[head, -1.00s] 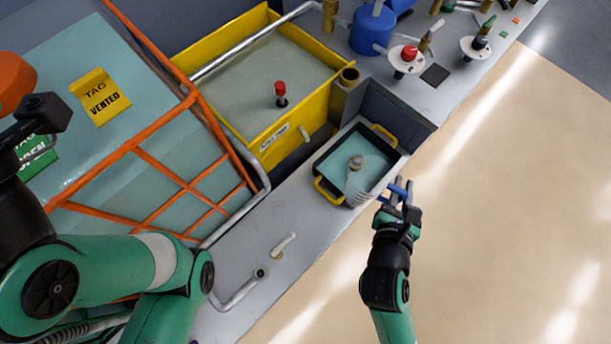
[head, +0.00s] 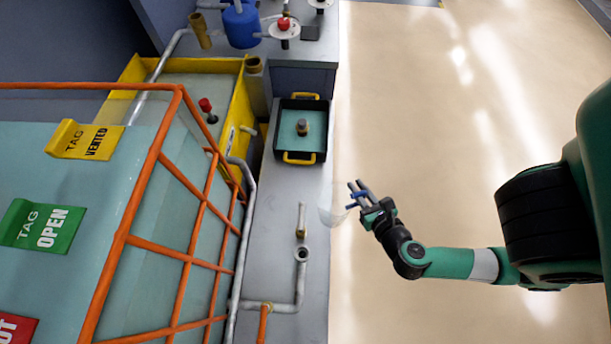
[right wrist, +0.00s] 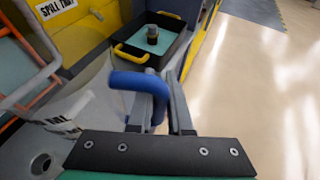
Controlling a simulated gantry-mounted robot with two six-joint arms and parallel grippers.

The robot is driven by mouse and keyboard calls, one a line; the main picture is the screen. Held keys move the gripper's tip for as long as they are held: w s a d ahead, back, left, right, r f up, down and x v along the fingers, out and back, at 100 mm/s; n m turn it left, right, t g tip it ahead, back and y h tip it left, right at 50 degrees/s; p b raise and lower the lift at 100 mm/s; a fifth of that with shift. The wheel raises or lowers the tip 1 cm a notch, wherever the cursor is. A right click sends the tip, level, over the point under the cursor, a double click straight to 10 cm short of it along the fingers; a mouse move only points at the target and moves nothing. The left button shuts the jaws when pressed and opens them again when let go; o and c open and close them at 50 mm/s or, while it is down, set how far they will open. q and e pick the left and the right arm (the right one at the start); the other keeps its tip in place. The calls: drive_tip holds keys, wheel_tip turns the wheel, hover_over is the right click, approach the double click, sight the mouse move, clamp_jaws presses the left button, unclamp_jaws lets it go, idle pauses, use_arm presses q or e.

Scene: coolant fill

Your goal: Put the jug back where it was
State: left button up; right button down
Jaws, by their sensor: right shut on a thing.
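The jug (head: 330,214) is pale and see-through, with a blue handle (right wrist: 128,80). In the head view it hangs just past the right edge of the grey bench. My right gripper (head: 359,190) is shut on the handle, to the right of the jug body. In the right wrist view the handle crosses the fingers (right wrist: 160,105), and the jug body is faint to the left. Its contents cannot be made out. My left gripper is out of view.
A black tray (head: 284,143) with yellow handles holds teal liquid and a round fitting. A grey pipe (head: 300,280) and brass valve (head: 301,220) stand on the bench (head: 272,205). An orange-framed tank (head: 120,235) and yellow bin (head: 240,120) lie left. The floor at right is clear.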

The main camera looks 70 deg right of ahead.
drive_tip(key=w+d+f+b, duration=0.5)
drive_tip(key=w+d+f, duration=0.3)
drive_tip(key=w+f, duration=0.1)
drive_tip(key=shift+w, duration=0.55)
drive_tip(key=f+b, duration=0.4)
drive_tip(key=shift+w+d+f, duration=0.2)
drive_tip(key=shift+w+d, duration=0.1)
drive_tip(key=shift+d, duration=0.1)
drive_tip(key=shift+r, duration=0.2)
drive_tip(key=shift+f, duration=0.15)
drive_tip(key=c, duration=0.8)
unclamp_jaws()
drive_tip(key=shift+c, duration=0.2)
